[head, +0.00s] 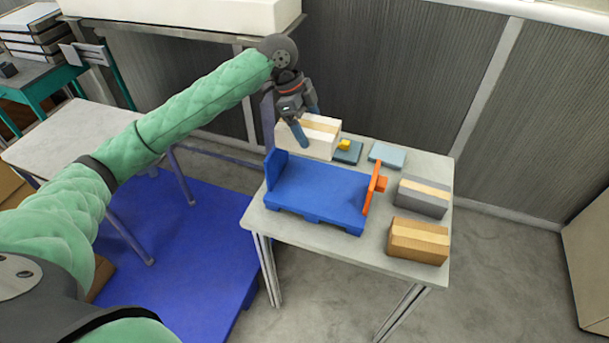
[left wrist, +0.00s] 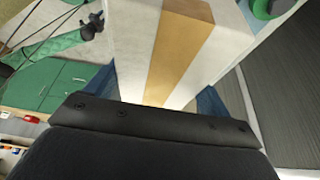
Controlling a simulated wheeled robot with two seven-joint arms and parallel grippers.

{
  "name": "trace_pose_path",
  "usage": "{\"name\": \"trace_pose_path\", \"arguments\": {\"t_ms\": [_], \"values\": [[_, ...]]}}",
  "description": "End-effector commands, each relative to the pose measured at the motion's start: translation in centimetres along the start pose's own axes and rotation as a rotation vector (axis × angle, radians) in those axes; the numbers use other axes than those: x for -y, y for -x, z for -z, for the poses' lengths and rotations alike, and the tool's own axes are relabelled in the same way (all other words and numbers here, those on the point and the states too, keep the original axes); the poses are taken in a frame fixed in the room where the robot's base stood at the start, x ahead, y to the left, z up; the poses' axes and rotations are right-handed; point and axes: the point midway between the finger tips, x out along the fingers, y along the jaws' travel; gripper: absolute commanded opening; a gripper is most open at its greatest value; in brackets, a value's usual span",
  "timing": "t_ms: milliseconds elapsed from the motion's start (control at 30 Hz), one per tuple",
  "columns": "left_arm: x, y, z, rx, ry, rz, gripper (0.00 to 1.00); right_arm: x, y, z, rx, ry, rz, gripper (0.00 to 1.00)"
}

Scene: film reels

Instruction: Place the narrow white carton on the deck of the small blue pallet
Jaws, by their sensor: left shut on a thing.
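The narrow white carton (head: 322,146), with a tan tape strip along it, is at the back left of the grey table in the head view. My left gripper (head: 306,122) is shut on it from above, blue fingers on either side. The carton (left wrist: 222,45) fills the upper middle of the left wrist view, between the fingers. Its underside is hidden, so I cannot tell whether it touches the table. The small blue pallet (head: 318,194) is on the table in front of the carton, its deck empty. A dark end on a green arm, seemingly my right gripper (left wrist: 91,25), shows small in the left wrist view.
A blue upright panel (head: 275,168) stands at the pallet's left end, an orange one (head: 373,188) at its right. A grey carton (head: 422,198) and brown carton (head: 419,241) sit to the right. Flat blue pieces (head: 388,155) lie behind, one with a yellow block (head: 344,144).

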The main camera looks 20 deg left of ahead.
Motion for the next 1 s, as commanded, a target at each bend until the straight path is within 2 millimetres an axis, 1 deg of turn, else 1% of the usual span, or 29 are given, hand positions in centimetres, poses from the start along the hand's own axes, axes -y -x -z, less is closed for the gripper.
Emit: {"name": "trace_pose_path", "arguments": {"t_ms": [33,300,500,600,767,867,1000], "values": [[-0.1,-0.8,-0.4,0.001,0.004,-0.004,0.48,0.1,-0.6,-0.8,0.005,0.002,0.0,0.36],[-0.1,-6.0,-2.5,0.0,0.005,-0.004,0.48,-0.8,-4.2,-3.1,-0.018,0.012,-0.013,0.36],[-0.1,-9.3,-3.9,0.0,0.003,-0.001,0.48,-1.6,-6.3,-5.0,-0.036,0.021,-0.022,0.36],[0.0,-10.4,-4.4,0.0,0.003,0.0,0.48,-1.9,-6.9,-5.8,-0.04,0.024,-0.024,0.36],[0.0,-11.3,-4.7,0.001,0.002,0.001,0.48,-2.0,-7.4,-6.3,-0.044,0.025,-0.026,0.36],[-0.1,-12.1,-5.1,0.0,0.002,-0.001,0.48,-2.3,-7.7,-7.0,-0.047,0.028,-0.028,0.36],[0.0,-13.8,-5.7,0.0,0.003,0.0,0.48,-2.3,-7.9,-8.7,-0.036,0.028,-0.027,0.36]]}}
